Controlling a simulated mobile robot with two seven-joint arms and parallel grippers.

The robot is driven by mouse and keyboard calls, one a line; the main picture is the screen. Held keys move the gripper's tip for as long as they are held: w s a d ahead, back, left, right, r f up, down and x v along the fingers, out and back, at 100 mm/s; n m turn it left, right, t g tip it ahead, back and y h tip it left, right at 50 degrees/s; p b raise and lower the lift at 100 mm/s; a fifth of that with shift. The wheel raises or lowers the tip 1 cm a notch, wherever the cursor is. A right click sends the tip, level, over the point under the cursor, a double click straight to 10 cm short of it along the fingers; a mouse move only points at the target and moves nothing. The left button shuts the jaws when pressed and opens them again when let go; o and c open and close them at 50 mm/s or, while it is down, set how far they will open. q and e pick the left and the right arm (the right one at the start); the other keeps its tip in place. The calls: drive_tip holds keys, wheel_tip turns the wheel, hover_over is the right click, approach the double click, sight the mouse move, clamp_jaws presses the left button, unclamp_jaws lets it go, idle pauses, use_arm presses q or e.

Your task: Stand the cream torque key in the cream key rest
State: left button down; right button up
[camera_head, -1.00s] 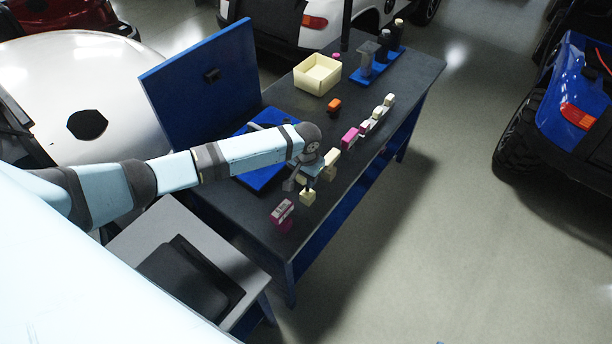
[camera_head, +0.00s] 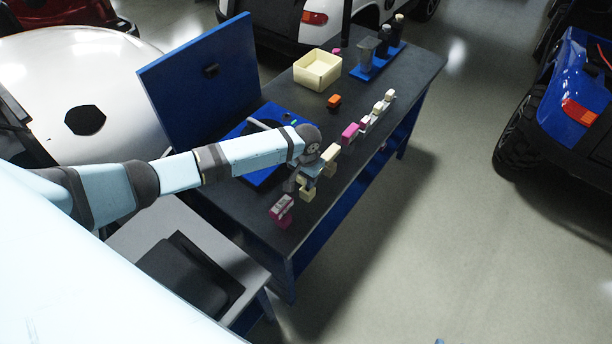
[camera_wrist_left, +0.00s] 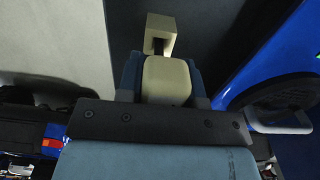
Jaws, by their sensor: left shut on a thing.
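My left gripper (camera_head: 303,183) is low over the near part of the dark bench. In the left wrist view its two fingers (camera_wrist_left: 163,72) flank a pale cream block, the cream torque key (camera_wrist_left: 167,82), and are shut on it. Just beyond it in that view is a cream piece with a dark slot, which looks like the cream key rest (camera_wrist_left: 160,24). In the head view this cream piece (camera_head: 306,194) shows just below the fingers. The held key is mostly hidden there by the gripper. I cannot tell whether key and rest touch. My right gripper is not in view.
A magenta piece (camera_head: 281,209) stands close by, towards the near end of the bench. Another cream piece (camera_head: 329,162) and a pink one (camera_head: 350,132) stand along the front edge. The blue tester (camera_head: 262,172), cream box (camera_head: 317,72) and orange piece (camera_head: 334,101) lie behind.

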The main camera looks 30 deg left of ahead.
use_arm(q)
drive_tip(key=shift+f+b, duration=0.55)
drive_tip(key=shift+f, duration=0.75)
drive_tip(key=c, duration=0.7)
unclamp_jaws()
wheel_tip(320, 180, up, 14)
drive_tip(key=shift+f+b, duration=0.1)
drive_tip(key=shift+b, duration=0.55)
drive_tip(key=s+d+f+m+t+h, duration=0.1)
drive_tip(key=s+d+f+t+h, duration=0.35)
drive_tip(key=s+d+f, duration=0.65)
drive_tip(key=s+a+f+t+y, duration=0.1)
drive_tip(key=s+t, duration=0.5)
drive_tip(key=s, duration=0.9)
drive_tip(key=shift+a, duration=0.65)
